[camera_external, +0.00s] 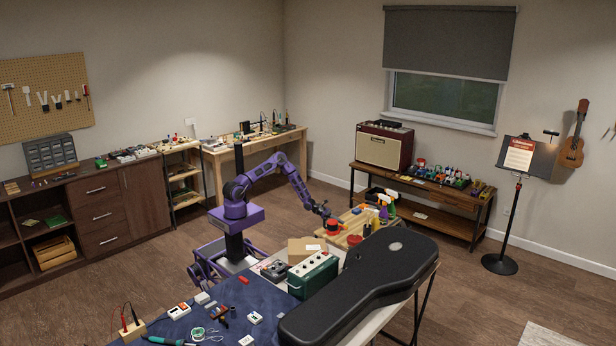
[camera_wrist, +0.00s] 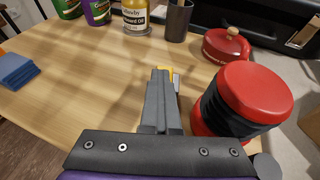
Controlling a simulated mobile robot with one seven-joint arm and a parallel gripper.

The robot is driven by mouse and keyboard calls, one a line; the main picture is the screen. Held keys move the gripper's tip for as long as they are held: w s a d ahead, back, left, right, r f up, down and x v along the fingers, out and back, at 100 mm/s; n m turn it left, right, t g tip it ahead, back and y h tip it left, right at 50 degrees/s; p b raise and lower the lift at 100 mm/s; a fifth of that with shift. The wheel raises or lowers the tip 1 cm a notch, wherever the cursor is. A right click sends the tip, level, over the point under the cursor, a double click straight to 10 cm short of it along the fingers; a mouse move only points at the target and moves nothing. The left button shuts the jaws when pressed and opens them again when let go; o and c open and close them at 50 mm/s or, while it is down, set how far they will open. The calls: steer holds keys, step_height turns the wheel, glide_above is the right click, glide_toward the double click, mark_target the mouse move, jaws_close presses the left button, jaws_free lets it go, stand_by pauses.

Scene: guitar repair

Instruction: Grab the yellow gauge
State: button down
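My gripper (camera_wrist: 162,82) points down over the light wooden bench top in the wrist view. Its grey fingers look close together, and the gap between them cannot be made out. A small yellow piece (camera_wrist: 165,69), which may be the yellow gauge, shows just behind the fingertips. The fingers hide most of it, so whether they hold it or only stand in front of it cannot be told. In the external view my gripper (camera_external: 325,213) is low over the wooden top, behind the red item; the gauge cannot be made out there.
A red-and-black cylinder (camera_wrist: 240,100) stands close right of my fingers, with a round red container (camera_wrist: 226,46) behind it. A black cup (camera_wrist: 177,20) and an oil bottle (camera_wrist: 135,18) stand at the back. Blue cloths (camera_wrist: 17,70) lie left. The wood between is clear.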

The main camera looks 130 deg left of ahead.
step_height(320, 180, up, 8)
steer(key=p, duration=0.1)
steer(key=shift+s+g, duration=0.3)
steer(key=shift+s, duration=0.1)
steer(key=c, duration=1.6)
jaws_free()
steer(key=shift+c, duration=1.6)
jaws_free()
steer(key=p+v, duration=0.1)
steer(key=v, duration=1.5)
steer(key=shift+s+r, duration=0.2)
steer(key=shift+s, duration=0.15)
steer(key=shift+s+r, duration=0.1)
steer(key=shift+s, duration=0.15)
steer(key=c, duration=0.3)
